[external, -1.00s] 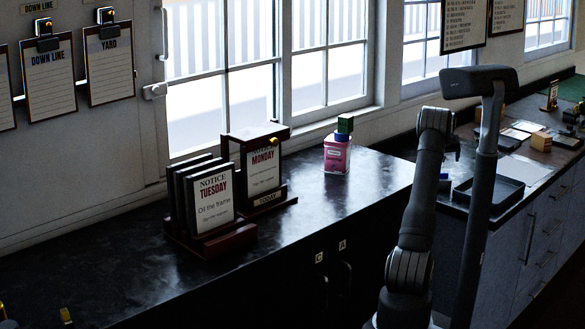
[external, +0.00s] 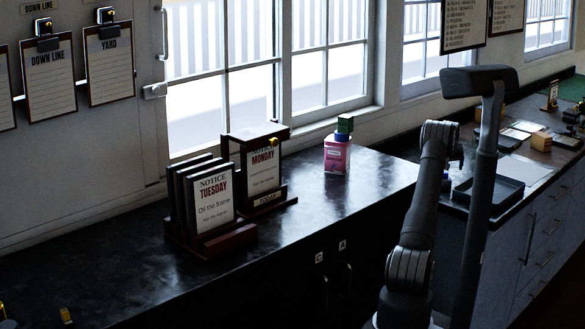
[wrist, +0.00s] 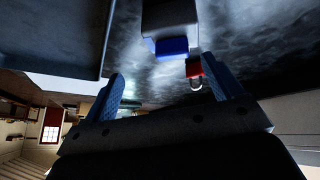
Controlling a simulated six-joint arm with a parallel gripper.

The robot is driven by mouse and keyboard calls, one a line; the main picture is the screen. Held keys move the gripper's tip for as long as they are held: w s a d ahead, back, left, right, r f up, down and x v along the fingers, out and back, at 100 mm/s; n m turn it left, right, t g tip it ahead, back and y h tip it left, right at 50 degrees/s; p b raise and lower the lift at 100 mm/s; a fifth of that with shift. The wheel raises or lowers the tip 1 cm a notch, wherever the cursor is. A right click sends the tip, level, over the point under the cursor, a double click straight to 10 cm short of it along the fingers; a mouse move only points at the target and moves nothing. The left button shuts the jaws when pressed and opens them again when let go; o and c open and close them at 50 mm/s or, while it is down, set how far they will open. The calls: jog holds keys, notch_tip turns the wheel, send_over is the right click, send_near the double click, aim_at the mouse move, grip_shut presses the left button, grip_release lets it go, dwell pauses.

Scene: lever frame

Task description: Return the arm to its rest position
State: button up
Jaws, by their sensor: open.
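My arm (external: 418,215) stands at the right of the external view, in front of the black counter, folded up beside a dark post. In that view my gripper is mostly hidden behind the arm and post. In the wrist view my gripper (wrist: 162,70) shows two blue-padded fingers spread wide apart. Nothing is held between them. Beyond the fingertips are a grey block with a blue face (wrist: 172,47) and a small red padlock-like thing (wrist: 194,70). Both appear apart from the fingers.
On the counter stand a rack of notice cards (external: 207,245), a framed notice (external: 262,170) and a pink bottle with a green top (external: 337,153). A black tray (external: 490,193) lies on the right bench.

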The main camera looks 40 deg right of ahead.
jog(key=s+a+r, duration=0.1)
jog(key=s+r, duration=0.5)
jog(key=s, duration=0.4)
jog(key=a+r, duration=0.3)
jog(key=a, duration=0.3)
jog(key=shift+n+t, duration=0.3)
jog(key=shift+n, duration=0.4)
jog(key=w+a+r, duration=0.1)
jog(key=w+a, duration=0.2)
jog(key=a, duration=0.2)
jog(key=w+a, duration=0.4)
jog(key=a, duration=0.2)
jog(key=w+a+r, duration=0.1)
jog(key=w+a, duration=0.2)
jog(key=a, duration=0.2)
jog(key=shift+w+a+r, duration=0.15)
jog(key=shift+w+r, duration=0.1)
jog(key=shift+r, duration=0.1)
jog(key=w+a, duration=0.1)
jog(key=a, duration=0.2)
jog(key=w+a, duration=0.1)
jog(key=a, duration=0.2)
jog(key=w+a, duration=0.2)
jog(key=a, duration=0.1)
jog(key=shift+a+r, duration=0.15)
jog(key=shift+a, duration=0.15)
jog(key=shift+w+a, duration=0.15)
jog(key=shift+a, duration=0.55)
